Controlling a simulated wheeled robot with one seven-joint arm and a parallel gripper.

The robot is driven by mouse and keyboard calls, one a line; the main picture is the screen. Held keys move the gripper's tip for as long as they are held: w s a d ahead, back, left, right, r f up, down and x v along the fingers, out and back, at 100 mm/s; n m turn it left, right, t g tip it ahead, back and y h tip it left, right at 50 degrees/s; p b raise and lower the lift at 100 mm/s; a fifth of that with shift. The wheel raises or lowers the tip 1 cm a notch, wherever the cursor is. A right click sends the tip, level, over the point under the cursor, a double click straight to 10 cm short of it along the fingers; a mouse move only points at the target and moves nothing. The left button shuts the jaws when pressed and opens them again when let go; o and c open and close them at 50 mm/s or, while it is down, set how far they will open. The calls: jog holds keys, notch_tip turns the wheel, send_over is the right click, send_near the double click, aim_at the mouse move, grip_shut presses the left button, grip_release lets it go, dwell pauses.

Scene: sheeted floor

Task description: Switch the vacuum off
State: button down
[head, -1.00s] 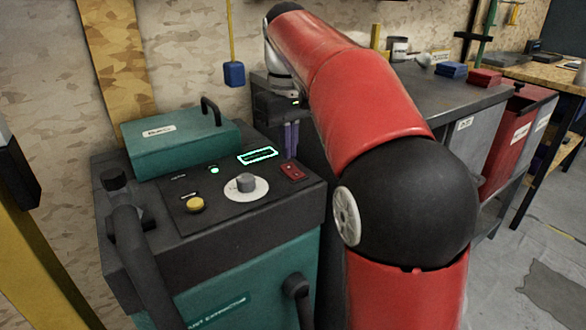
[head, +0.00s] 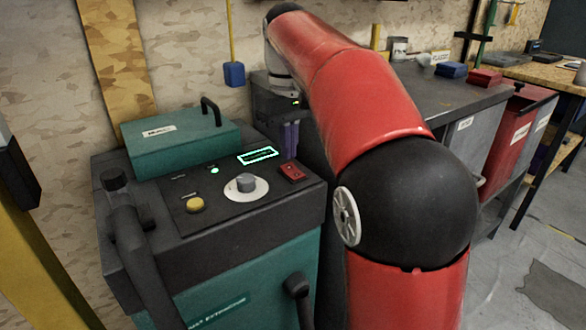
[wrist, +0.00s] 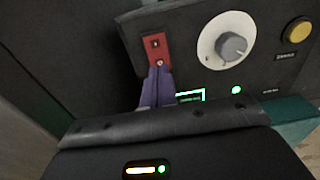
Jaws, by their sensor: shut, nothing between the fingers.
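The vacuum (head: 240,270) is a teal and black cabinet at the left of the head view. Its red rocker switch (head: 292,172) sits at the right of the top panel, and it also shows in the wrist view (wrist: 155,45). The green lamp (head: 214,170) and the outlined display (head: 257,155) are lit.
A grey knob (head: 246,183) and a yellow button (head: 195,205) share the panel. A teal box with a handle (head: 180,143) stands behind them. A black hose (head: 135,250) rises at the left front. A dark workbench (head: 440,95) stands to the right.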

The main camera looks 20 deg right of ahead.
aim_at(289, 167)
jog(key=shift+f+b, duration=0.75)
jog(key=shift+f, duration=0.4)
dwell(0.7)
jog(key=shift+r, duration=0.1)
notch_tip(289, 167, up, 5)
jog(key=p, duration=0.5)
jog(key=shift+r+p, duration=0.75)
jog(key=shift+r, duration=0.2)
